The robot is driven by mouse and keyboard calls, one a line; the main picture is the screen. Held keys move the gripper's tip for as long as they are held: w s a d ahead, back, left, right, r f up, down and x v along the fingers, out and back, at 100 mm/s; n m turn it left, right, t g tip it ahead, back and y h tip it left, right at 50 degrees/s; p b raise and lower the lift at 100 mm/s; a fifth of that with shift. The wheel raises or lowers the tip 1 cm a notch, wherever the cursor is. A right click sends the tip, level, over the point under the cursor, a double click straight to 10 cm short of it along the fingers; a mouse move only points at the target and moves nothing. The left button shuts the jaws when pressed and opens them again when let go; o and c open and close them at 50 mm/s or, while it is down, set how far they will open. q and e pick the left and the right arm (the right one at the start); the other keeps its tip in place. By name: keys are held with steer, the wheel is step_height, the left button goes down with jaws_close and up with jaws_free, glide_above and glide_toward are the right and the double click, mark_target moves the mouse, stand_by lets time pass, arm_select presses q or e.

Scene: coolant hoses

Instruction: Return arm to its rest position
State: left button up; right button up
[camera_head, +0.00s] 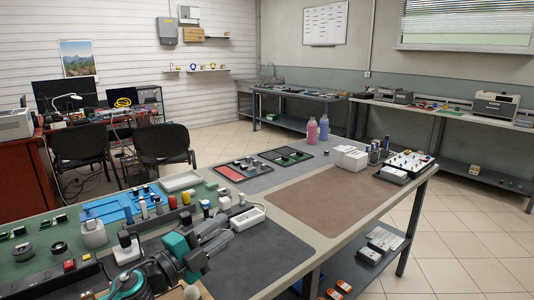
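My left arm, teal and dark grey, comes in low at the left of the head view, over the front of the workbench (345,228). Its gripper (222,238) is above the dark grey mat (270,262), close to the small white tray (248,219). The fingers are small and partly hidden by the arm's own parts, so I cannot tell whether they are open or shut, or whether they hold anything. My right gripper is not in view.
Small parts and a blue tray (112,208) crowd the bench's left side. A brown mat (325,198) is mostly clear. Pink (312,131) and blue (324,127) bottles stand at the back edge. White boxes (351,158) and a connector board (407,163) stand at the right.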

arm_select(q)
steer(key=s+a+f+n+y, duration=0.3)
steer(key=s+n+y, duration=0.1)
steer(key=n+y, duration=0.1)
steer(key=s+a+f+n+y, duration=0.4)
steer(key=n, duration=0.3)
steer(key=s+a+f+n+g+y, duration=0.1)
steer(key=s+a+f+n+y, duration=0.2)
steer(key=s+n+y, duration=0.1)
steer(key=shift+s+a+f+n+y, duration=0.2)
steer(key=shift+n+y, duration=0.2)
steer(key=shift+n, duration=0.3)
steer(key=shift+s+a+f+n+y, duration=0.2)
steer(key=shift+n+y, duration=0.2)
steer(key=shift+n, duration=0.3)
steer(key=s+f+n+g+h, duration=0.1)
steer(key=s+f+g, duration=0.3)
steer(key=s, duration=0.7)
steer(key=s+f+n+g+h, duration=0.1)
steer(key=s+f+n+g, duration=0.15)
steer(key=s+g, duration=0.6)
steer(key=w+d+f+m+t+h, duration=0.1)
steer(key=w+d+f+t, duration=0.2)
steer(key=f+t, duration=0.6)
steer(key=shift+w+d+t, duration=0.2)
steer(key=shift+w+t, duration=0.15)
steer(key=shift+w, duration=0.9)
